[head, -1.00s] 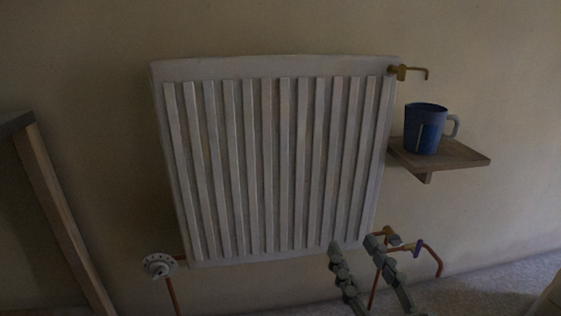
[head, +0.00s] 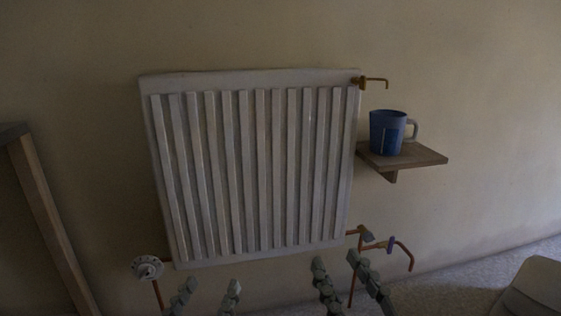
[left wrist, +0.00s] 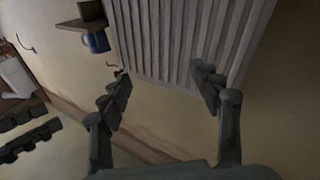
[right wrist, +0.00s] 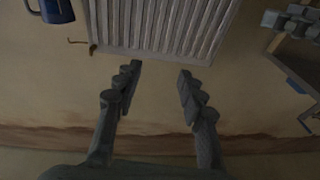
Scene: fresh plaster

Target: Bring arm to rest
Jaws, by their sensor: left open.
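My left gripper (head: 209,284) is low in the head view, below the radiator's bottom edge. Its fingers are apart and empty in the left wrist view (left wrist: 161,73). The white ribbed radiator (head: 250,255) hangs on the wall. I cannot tell how far either gripper is from it.
A blue mug (head: 387,133) stands on a small wooden shelf (head: 428,156) right of the radiator. A round white valve (head: 147,268) sits at lower left. A wooden post (head: 50,215) leans at left.

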